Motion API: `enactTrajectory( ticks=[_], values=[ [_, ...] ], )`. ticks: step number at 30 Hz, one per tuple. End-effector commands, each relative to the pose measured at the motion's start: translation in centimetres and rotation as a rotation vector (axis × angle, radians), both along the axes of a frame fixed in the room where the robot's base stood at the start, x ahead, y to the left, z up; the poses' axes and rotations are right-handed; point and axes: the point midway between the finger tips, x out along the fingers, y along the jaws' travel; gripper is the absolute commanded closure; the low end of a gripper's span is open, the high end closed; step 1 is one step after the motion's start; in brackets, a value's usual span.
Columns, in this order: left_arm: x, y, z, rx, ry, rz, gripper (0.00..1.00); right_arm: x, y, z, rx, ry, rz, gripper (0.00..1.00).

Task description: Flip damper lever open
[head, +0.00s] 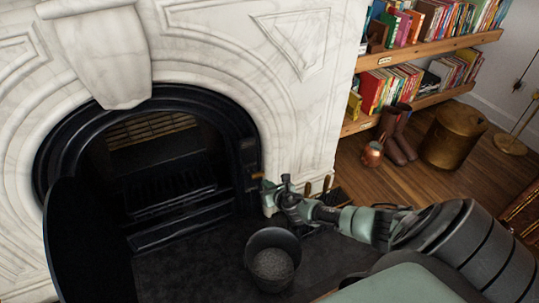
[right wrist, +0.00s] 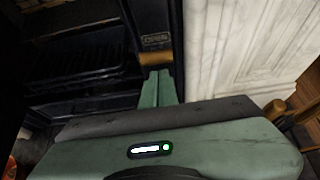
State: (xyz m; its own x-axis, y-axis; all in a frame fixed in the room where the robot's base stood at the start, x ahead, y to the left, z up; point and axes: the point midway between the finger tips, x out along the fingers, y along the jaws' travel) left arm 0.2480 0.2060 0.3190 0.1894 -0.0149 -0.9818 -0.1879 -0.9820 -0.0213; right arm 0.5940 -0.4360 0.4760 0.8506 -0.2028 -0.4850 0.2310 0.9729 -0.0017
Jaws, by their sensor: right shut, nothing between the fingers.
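The damper lever (head: 257,175) is a small brass-coloured handle on the right side of the black fireplace surround (head: 246,150). In the right wrist view the lever (right wrist: 155,58) lies level, just below a small plate with raised lettering (right wrist: 155,40). My right gripper (head: 266,186) is at the surround, just below the lever. In the right wrist view its green fingers (right wrist: 158,73) are together and empty, with their tips right at the lever's lower edge. I cannot tell whether they touch it. My left gripper is not in view.
A dark bucket of grey granules (head: 272,264) stands on the black hearth below my right arm. Wooden-handled tools (head: 326,184) stand just behind the wrist. The white marble surround (head: 303,125) is close on the right. A copper jug (head: 372,154), boots and a brass bin (head: 453,137) are farther right.

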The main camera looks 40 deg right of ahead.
Motion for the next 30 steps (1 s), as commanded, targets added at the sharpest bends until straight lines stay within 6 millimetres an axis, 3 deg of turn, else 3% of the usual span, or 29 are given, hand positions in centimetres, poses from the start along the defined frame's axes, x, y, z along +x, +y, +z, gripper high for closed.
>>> enactTrajectory(
  ticks=[10,27,30],
  values=[
    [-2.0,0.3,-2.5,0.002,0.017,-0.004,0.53,-2.1,0.6,0.3,0.003,0.011,0.003,1.0],
    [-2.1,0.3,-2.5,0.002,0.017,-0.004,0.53,-2.2,0.7,0.2,0.005,0.011,0.002,1.0],
    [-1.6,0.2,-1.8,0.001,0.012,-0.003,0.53,-2.4,1.9,0.3,0.066,-0.004,-0.031,1.0]
  ],
)
